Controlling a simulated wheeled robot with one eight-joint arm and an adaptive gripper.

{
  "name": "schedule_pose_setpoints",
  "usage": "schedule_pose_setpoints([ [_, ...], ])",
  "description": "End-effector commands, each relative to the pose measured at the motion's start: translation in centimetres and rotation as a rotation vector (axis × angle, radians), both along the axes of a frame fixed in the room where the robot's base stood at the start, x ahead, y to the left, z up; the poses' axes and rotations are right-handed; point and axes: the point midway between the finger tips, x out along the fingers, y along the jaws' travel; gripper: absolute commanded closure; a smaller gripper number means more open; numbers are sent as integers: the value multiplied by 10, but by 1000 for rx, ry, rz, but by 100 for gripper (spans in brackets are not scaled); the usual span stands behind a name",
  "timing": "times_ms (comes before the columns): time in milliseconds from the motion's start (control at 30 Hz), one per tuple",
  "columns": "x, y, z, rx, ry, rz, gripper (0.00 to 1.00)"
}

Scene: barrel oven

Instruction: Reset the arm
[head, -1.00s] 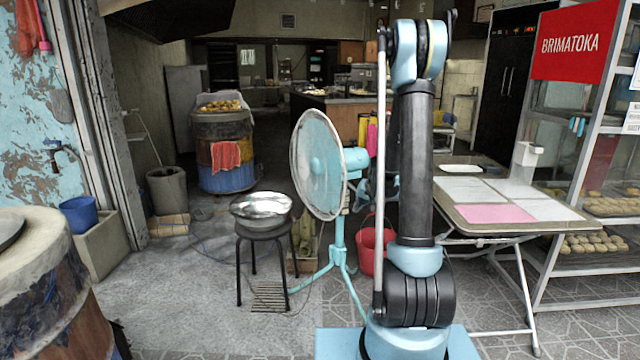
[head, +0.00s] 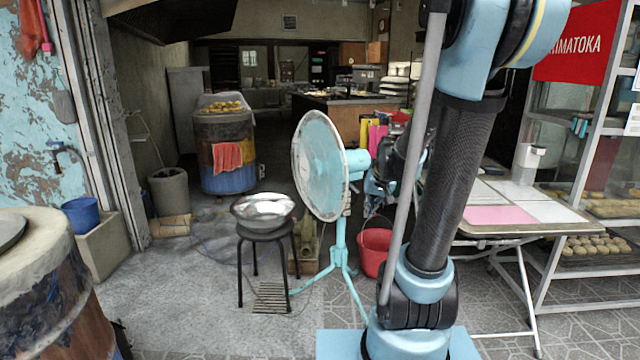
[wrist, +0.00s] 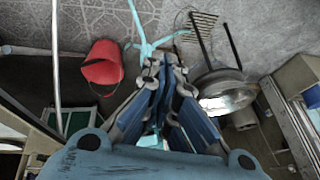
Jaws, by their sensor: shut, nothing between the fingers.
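My gripper (wrist: 166,75) shows in the wrist view with its blue-padded fingers drawn together and nothing held between them. It points down toward the paved floor, above the foot of the light-blue stand fan (head: 320,165). In the head view my arm stands at right of centre, its black link leaning right. The gripper end is partly hidden behind that link, just right of the fan, so its fingers are not clear there.
A red bucket (head: 373,250) stands on the floor right of the fan; it also shows in the wrist view (wrist: 102,66). A metal bowl (head: 262,208) sits on a black stool (head: 240,262) to the left. A folding table (head: 500,229) and glass bread case (head: 575,200) stand right.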

Motion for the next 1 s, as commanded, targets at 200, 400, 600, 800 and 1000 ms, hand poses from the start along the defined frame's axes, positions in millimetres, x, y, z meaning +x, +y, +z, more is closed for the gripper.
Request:
schedule_pose_setpoints([
  [200, -55, -3, 3, -36, 42, 17, 100],
  [400, -104, -7, 1, -71, 80, 30, 100],
  [600, -150, -12, -7, -105, 117, 42, 100],
  [800, -194, -17, -19, -139, 155, 53, 100],
  [1000, -228, -23, -32, -169, 186, 61, 100],
])
